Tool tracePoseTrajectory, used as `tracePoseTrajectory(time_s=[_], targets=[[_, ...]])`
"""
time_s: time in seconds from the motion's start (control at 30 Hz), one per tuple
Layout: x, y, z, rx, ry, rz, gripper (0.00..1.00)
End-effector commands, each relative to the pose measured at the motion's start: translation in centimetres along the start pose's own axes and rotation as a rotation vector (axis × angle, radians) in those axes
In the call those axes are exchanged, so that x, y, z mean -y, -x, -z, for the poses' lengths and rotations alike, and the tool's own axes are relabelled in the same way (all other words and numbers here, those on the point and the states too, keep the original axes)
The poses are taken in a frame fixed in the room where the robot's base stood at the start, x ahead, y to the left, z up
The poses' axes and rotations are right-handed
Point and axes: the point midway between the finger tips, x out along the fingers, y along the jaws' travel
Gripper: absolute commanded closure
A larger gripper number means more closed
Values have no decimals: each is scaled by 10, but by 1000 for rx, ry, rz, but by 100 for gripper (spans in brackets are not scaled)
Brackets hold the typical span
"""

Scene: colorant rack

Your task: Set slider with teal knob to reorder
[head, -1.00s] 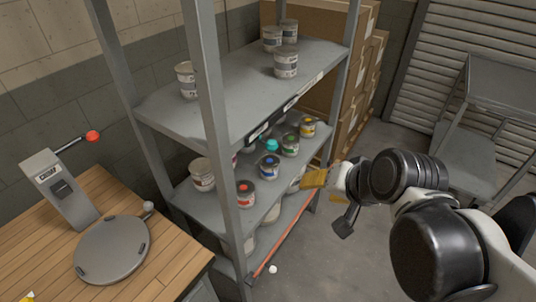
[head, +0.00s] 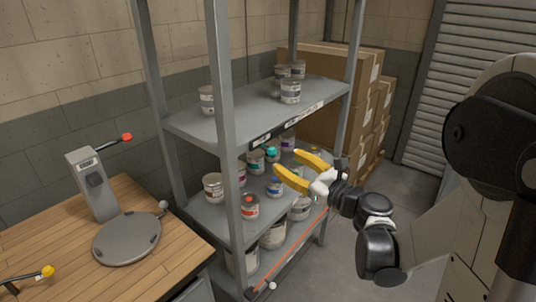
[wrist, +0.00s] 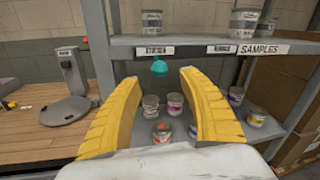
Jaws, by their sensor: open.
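The teal knob (wrist: 159,67) shows in the wrist view just below the upper shelf's front edge, under the left one of two small labels (wrist: 159,50). The lettering is too small to read surely. In the head view the teal knob (head: 272,152) is small, among the cans. My gripper (head: 287,160) has two yellow fingers spread apart, in front of the rack at about the height of the gap between shelves. In the wrist view my gripper (wrist: 160,77) is open and empty, and the knob appears between the fingertips, apart from both. The slider's track is not clear.
Cans stand on the lower shelf behind and below the fingers, including a red-topped can (head: 250,207). More cans (head: 290,91) stand on the upper shelf (head: 225,115). A rack post (head: 226,160) stands left of my gripper. A wooden bench (head: 180,240) is left; cardboard boxes (head: 345,70) are behind.

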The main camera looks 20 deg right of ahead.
Motion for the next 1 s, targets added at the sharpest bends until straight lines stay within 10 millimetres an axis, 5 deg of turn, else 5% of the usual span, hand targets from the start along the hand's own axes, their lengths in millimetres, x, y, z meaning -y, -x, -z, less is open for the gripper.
tracePoseTrajectory(time_s=[0.33, 0.77, 0.9, 1.0], targets=[[-1, -62, 2, -1, 3, -2, 51], [0, -72, 0, -1, 3, 0, 52], [0, -72, 0, -1, 3, 0, 95], [0, -72, 0, -1, 4, 0, 100]])
